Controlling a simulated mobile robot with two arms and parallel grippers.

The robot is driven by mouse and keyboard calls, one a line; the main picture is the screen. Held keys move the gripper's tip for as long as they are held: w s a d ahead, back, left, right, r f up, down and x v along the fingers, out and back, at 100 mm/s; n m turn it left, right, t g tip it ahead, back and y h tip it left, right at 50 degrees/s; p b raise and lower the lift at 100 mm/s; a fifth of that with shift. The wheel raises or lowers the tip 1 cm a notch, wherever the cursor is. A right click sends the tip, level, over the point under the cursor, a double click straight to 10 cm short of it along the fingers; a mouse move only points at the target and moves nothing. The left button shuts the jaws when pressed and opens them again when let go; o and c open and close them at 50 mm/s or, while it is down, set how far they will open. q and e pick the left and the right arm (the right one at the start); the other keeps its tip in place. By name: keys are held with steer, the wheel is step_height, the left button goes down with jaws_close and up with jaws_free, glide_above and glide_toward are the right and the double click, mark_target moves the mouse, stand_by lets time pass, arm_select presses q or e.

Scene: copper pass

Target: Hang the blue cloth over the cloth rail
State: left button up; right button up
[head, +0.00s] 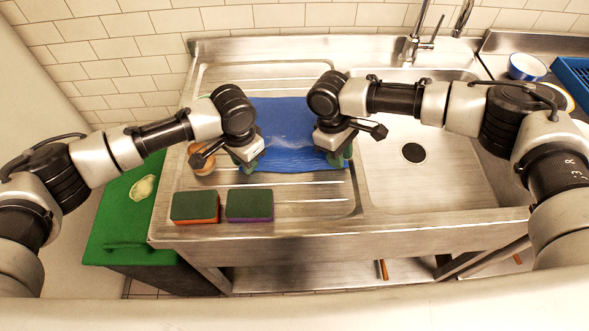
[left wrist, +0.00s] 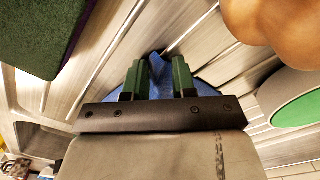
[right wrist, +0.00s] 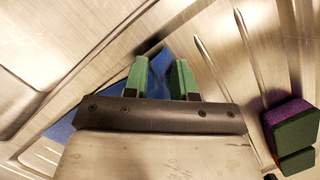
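The blue cloth (head: 290,125) lies spread on the ribbed drainboard, with wrinkles near its middle. My left gripper (head: 250,163) is at its near left corner and my right gripper (head: 340,158) at its near right corner, both pointing down. In the left wrist view the green fingers (left wrist: 158,80) stand apart, with a bit of blue cloth showing between and beyond them. In the right wrist view the fingers (right wrist: 160,80) also stand apart with blue cloth between them. Whether the fingers touch the cloth is unclear. I cannot make out the cloth rail in any view.
Two sponges, one orange-based (head: 195,207) and one purple-based (head: 249,205), lie in front of the cloth. A brown rounded object (head: 202,163) is left of my left gripper. The empty sink basin (head: 425,185) is at right, with a tap (head: 415,45) behind. A green surface (head: 118,205) is at left.

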arm_select(q)
steer(key=shift+f, duration=0.1)
jaws_close()
arm_select(e)
steer(key=shift+f, duration=0.1)
jaws_close()
arm_select(q)
steer(key=shift+a, duration=0.1)
